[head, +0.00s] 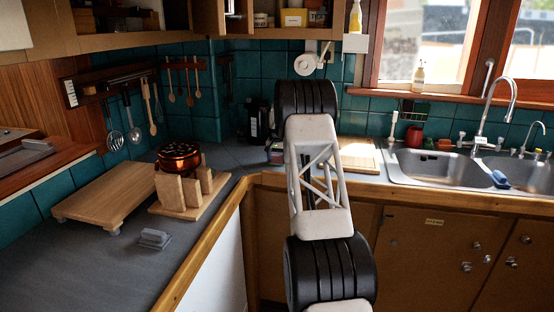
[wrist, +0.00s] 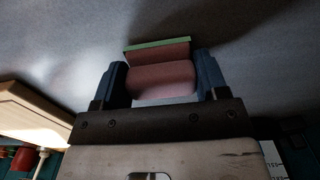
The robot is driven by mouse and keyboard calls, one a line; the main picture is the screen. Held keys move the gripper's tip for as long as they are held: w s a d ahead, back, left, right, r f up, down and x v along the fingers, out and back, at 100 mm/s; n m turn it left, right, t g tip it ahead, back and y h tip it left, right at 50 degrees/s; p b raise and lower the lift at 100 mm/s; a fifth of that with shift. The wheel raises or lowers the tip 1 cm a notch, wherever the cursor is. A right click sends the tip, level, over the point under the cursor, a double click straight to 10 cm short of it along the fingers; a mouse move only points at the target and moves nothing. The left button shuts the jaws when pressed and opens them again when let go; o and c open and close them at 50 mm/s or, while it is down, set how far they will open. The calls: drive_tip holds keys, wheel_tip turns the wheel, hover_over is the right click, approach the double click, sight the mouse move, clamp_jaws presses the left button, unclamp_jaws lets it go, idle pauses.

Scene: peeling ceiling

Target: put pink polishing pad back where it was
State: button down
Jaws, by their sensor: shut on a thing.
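In the wrist view my gripper (wrist: 161,76) has its two blue fingers on either side of a pink polishing pad (wrist: 160,80), shut on it. Just beyond the pad is a pinkish block with a green edge (wrist: 157,47); I cannot tell whether it is part of the pad or a separate thing. The grey countertop (wrist: 235,55) fills much of the view around them. I cannot tell whether the pad touches it.
A pale wooden board (head: 358,155) lies right of my arm, before the sink (head: 435,168). A red pot (head: 413,136) stands behind. The left counter's front is clear.

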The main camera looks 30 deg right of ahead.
sight(277, 156)
drive_tip(key=shift+f, duration=0.15)
drive_tip(key=shift+c, duration=0.8)
unclamp_jaws()
drive_tip(key=shift+r, duration=0.2)
wheel_tip(277, 156, up, 12)
idle(0.3)
idle(0.4)
